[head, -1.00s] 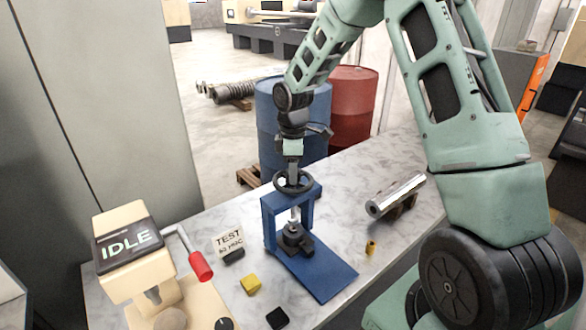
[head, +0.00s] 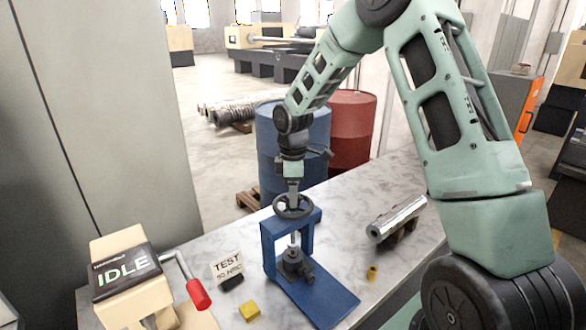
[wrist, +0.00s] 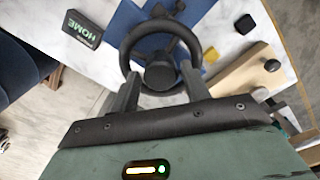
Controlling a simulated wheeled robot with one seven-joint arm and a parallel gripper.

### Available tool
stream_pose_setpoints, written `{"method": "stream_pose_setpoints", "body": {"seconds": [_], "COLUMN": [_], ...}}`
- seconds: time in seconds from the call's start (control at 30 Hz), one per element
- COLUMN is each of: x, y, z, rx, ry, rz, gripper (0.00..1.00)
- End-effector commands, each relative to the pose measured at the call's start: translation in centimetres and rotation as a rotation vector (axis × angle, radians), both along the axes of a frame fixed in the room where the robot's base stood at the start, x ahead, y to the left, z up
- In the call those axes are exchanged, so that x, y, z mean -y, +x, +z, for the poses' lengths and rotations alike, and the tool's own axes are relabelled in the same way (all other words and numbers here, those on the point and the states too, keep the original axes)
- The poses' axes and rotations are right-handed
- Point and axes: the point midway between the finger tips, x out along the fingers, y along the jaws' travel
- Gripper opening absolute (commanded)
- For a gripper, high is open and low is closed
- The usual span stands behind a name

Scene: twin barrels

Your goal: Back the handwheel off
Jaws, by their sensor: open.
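The black handwheel (head: 294,207) sits on top of the blue press frame (head: 268,237) on the marble bench. It also shows in the wrist view (wrist: 128,46), with its hub between my fingers. My gripper (head: 293,196) points down at the wheel from above. In the wrist view my gripper (wrist: 160,88) is open, with one finger on each side of the wheel's near rim. I cannot tell whether either finger touches it. Below the wheel, a dark grey part (head: 294,264) sits on the press base, under a light spindle.
A beige machine reading IDLE (head: 125,270) with a red-handled crank (head: 199,293) stands at left. A metal cylinder (head: 397,219) rests on the right. Blue (head: 290,140) and red (head: 352,130) barrels stand behind.

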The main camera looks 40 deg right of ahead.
Motion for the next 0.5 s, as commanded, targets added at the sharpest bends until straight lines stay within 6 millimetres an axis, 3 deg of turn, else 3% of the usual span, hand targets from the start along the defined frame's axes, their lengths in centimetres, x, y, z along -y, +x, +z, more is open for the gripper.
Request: {"method": "stream_pose_setpoints", "body": {"seconds": [0.17, 0.5], "x": [0.0, 0.0], "y": [0.1, 0.1], "z": [3.0, 11.0], "rx": [0.009, 0.009], "ry": [-0.001, -0.001], "rz": [-0.001, -0.001], "gripper": [0.47, 0.47]}}
